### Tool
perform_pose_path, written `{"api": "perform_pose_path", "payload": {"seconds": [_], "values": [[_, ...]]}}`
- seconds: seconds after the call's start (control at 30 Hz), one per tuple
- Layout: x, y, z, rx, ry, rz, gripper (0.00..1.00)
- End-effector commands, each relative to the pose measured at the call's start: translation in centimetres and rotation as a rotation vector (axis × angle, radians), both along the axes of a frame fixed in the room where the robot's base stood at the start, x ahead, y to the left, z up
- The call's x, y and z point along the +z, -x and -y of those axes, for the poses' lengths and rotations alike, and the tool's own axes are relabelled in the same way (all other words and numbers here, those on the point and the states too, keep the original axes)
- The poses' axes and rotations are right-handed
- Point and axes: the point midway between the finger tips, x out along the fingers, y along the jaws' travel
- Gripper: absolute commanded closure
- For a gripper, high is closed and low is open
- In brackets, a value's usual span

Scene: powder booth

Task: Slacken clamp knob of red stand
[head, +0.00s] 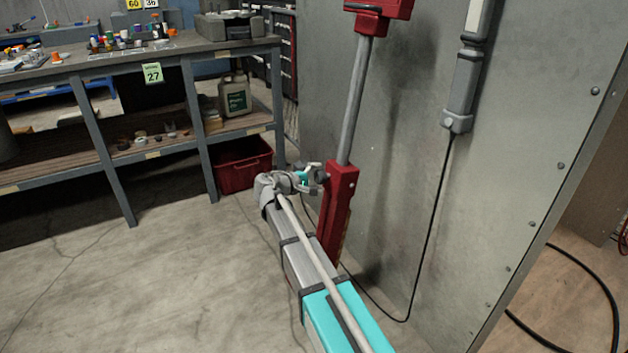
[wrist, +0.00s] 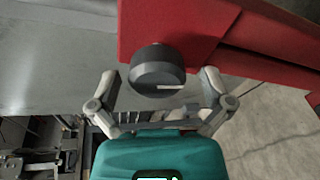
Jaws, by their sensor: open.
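The red stand (head: 338,210) stands against the grey metal wall in the head view, with a grey pole rising from its red lower block. In the wrist view its red body (wrist: 190,25) fills the top. The clamp knob (wrist: 157,72) is a dark round knob with a pale line on its face, on the red block. My gripper (wrist: 158,88) is open, with one finger on each side of the knob. I cannot tell whether the fingers touch it. In the head view my gripper (head: 318,175) is beside the red block, and the knob is hard to make out there.
A workbench (head: 100,62) with small bottles stands at the left. A red bin (head: 242,165) sits on the floor behind my gripper. A black cable (head: 428,250) hangs down the metal wall (head: 520,140) from a grey fixture (head: 465,85). The floor at the left is clear.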

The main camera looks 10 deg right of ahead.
Motion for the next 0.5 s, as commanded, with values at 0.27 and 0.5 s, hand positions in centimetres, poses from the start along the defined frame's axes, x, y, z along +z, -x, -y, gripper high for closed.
{"api": "perform_pose_path", "payload": {"seconds": [0.27, 0.5], "values": [[0.0, 0.2, -0.3, 0.001, 0.001, 0.001, 0.00], [0.1, 1.4, -1.9, 0.001, 0.003, 0.001, 0.00]]}}
